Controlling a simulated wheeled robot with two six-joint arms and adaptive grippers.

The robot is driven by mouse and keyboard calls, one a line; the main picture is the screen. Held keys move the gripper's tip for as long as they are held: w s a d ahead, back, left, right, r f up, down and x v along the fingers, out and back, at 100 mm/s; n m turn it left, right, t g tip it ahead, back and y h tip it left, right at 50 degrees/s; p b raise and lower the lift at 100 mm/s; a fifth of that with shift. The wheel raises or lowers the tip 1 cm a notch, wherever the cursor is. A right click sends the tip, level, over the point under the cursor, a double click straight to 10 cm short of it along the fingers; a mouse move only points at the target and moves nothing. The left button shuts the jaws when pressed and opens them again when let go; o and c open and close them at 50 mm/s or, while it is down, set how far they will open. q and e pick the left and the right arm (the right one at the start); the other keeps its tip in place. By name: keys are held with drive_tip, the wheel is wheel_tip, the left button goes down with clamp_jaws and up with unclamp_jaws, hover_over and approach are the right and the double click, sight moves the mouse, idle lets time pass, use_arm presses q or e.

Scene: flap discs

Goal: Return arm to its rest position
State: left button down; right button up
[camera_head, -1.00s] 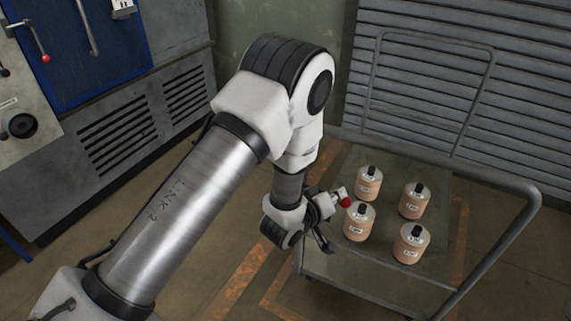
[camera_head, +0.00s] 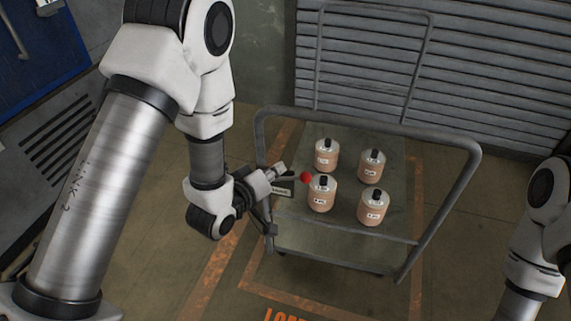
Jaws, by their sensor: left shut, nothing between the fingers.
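My left arm comes in from the left and bends down beside the cart (camera_head: 345,240). My left gripper (camera_head: 269,218) is at the cart's left edge, left of the nearest canister, apart from it. It is shut and empty; its fingertips are small and partly hard to make out. A red ball tip (camera_head: 306,177) shows close to the gripper; I cannot tell what it belongs to. Part of my right arm (camera_head: 545,225) shows at the right edge; its gripper is out of view.
Several pinkish canisters with white tops and black knobs stand upright on the cart, including a front-left one (camera_head: 321,195) and a front-right one (camera_head: 373,208). A grey tube handle (camera_head: 455,190) rings the cart. A slatted shutter (camera_head: 480,70) is behind. Floor is clear in front.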

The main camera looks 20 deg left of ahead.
use_arm(q)
drive_tip(key=shift+v, duration=0.9)
drive_tip(key=shift+w, duration=0.1)
drive_tip(key=shift+a, duration=0.1)
drive_tip(key=s+a+f+m+g+y+p, duration=0.1)
drive_tip(key=s+a+f+m+g+p, duration=0.1)
drive_tip(key=s+f+g, duration=0.5)
drive_tip(key=s+a+f+m+g+y+p, duration=0.2)
drive_tip(key=s+f+g, duration=0.5)
drive_tip(key=s+f, duration=0.5)
drive_tip(key=s+a+m+p, duration=0.1)
drive_tip(key=s+m+p, duration=0.1)
drive_tip(key=s, duration=0.6)
drive_tip(key=shift+a+f+p, duration=0.15)
drive_tip(key=shift+f+p, duration=0.05)
drive_tip(key=shift+p, duration=0.1)
